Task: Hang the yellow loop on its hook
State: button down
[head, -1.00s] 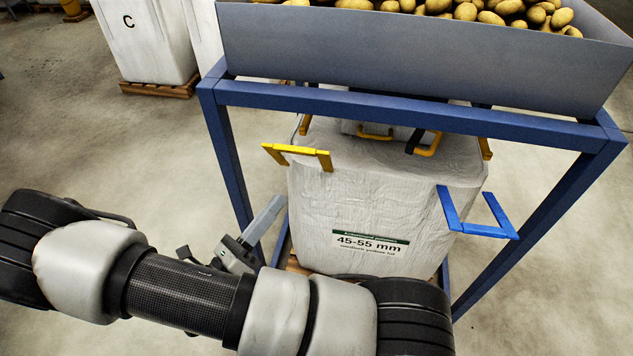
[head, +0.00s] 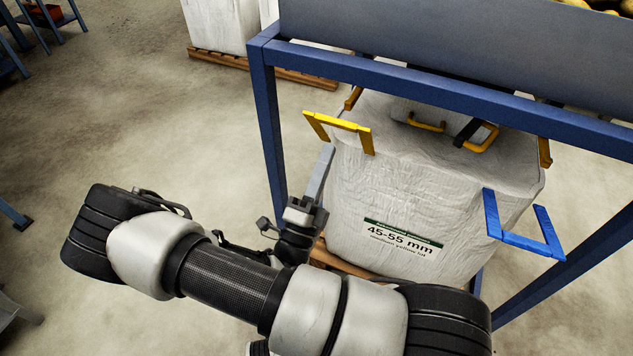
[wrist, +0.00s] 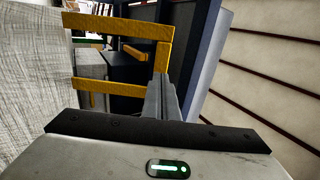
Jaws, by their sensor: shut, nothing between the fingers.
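The yellow loop (head: 340,125) is a stiff U-shaped strap at the front left top corner of the white bag (head: 430,185), sticking out to the left. My gripper (head: 327,150) is shut and empty, its fingers pointing up just below the loop in the head view. In the wrist view the loop (wrist: 162,45) stands just beyond my fingertips (wrist: 166,82); I cannot tell if they touch it. A blue loop (head: 520,240) sticks out at the bag's front right. I cannot surely make out the yellow loop's hook.
The blue frame (head: 268,130) stands around the bag, with one post close behind my gripper. A grey hopper (head: 450,45) sits above. Smaller yellow handles (head: 427,125) lie on the bag's top.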

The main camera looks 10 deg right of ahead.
aim_at(338, 127)
jog(key=shift+x, duration=1.9)
